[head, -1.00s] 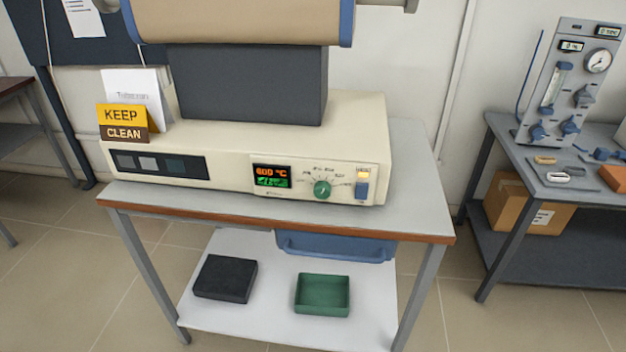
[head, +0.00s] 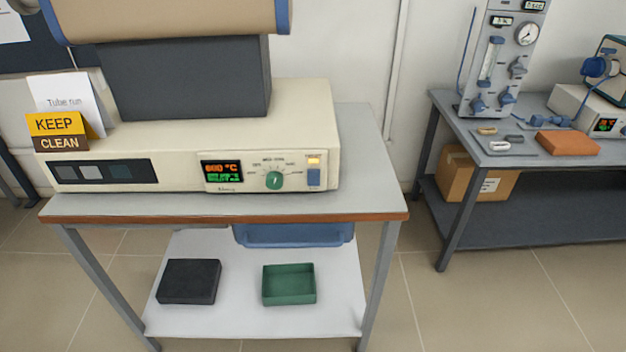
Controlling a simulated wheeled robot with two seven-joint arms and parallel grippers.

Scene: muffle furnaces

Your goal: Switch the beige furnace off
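The beige furnace (head: 315,110) stands on a grey-topped table in the head view, left of centre. Its front panel has a lit display (head: 222,172) with orange and green digits, a green round knob (head: 274,180), and a blue rocker switch (head: 313,178) at the right end. A small amber lamp (head: 314,161) above the switch is lit. A dark grey block and a tan cylinder with blue end rings sit on top of the base. Neither of my grippers is in view.
The table (head: 375,160) has a wooden front edge and a lower shelf with a black box (head: 189,282) and a green tray (head: 289,284). A yellow sign (head: 57,125) stands at the furnace's left. A second table (head: 500,158) with instruments is at right. Floor between is clear.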

